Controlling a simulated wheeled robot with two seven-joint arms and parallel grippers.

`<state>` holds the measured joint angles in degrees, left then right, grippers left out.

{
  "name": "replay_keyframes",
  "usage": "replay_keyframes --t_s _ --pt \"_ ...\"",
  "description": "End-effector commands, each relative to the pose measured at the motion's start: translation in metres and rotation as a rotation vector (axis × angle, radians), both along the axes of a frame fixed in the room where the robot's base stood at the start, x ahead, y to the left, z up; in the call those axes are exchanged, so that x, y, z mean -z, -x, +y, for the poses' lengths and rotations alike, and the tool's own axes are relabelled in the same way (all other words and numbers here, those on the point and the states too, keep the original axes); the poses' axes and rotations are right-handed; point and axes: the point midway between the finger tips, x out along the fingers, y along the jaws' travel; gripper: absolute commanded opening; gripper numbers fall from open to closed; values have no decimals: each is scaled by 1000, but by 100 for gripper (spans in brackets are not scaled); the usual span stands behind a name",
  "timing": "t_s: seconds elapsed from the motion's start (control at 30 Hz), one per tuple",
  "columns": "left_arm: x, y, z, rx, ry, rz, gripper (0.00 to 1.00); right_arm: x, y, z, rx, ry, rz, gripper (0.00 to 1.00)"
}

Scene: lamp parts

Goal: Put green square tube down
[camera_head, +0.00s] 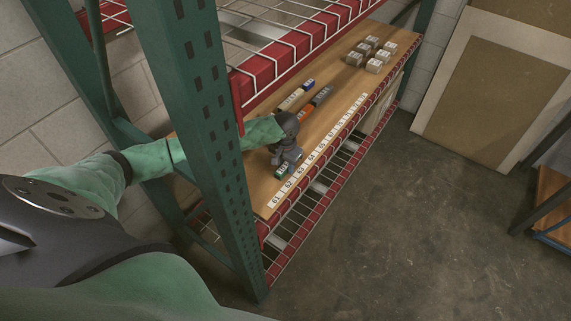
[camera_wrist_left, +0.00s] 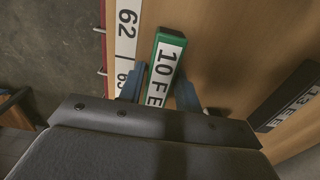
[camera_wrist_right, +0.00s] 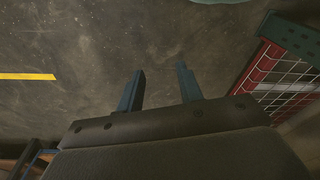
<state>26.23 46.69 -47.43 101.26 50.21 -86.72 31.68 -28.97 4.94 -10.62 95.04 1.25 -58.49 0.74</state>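The green square tube (camera_wrist_left: 165,70) has a white label reading "10 F E" in the left wrist view. It lies on the wooden shelf top beside the numbered strip, and its near end is hidden by my gripper. In the head view only a small green end (camera_head: 282,171) shows at the gripper. My left gripper (camera_wrist_left: 160,80) has its fingers apart, one on each side of the tube, and any contact is hard to make out. In the head view the left gripper (camera_head: 284,158) is low over the shelf. My right gripper (camera_wrist_right: 162,75) is open and empty above the floor.
The numbered white strip (camera_head: 321,147) runs along the shelf's front edge. Several labelled tubes, one a dark tube (camera_head: 322,95), lie farther along. A green upright post (camera_head: 208,130) and the red-edged upper shelf (camera_head: 285,58) bound the space.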

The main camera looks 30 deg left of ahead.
Motion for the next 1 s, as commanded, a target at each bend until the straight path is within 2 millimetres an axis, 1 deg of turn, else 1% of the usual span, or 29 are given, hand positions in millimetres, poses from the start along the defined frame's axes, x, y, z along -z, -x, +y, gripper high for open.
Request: replay_keyframes --t_s 0.03,0.07,0.37,0.43,0.5,0.6,0.83,1.0 --pt "0 0 0 0 0 -1 44 0 -1 0 0 0 -1 36" --pt "0 0 0 0 0 0 49 -1 -1 0 0 0 -1 36" --pt "-1 0 0 0 0 -1 49 0 -1 0 0 0 -1 36" --pt "-3 0 0 0 0 -2 49 1 0 0 0 0 2 36" --pt "-9 -1 0 1 0 -3 49 0 0 0 0 1 9 36" --pt "-23 -1 0 1 2 -4 49 -23 -6 5 1 -7 3 36" --pt "-64 -1 0 1 0 -3 49 -65 -20 13 0 -15 -1 36" --pt "-94 -1 0 0 2 -4 49 -93 -25 16 0 -20 -2 36"
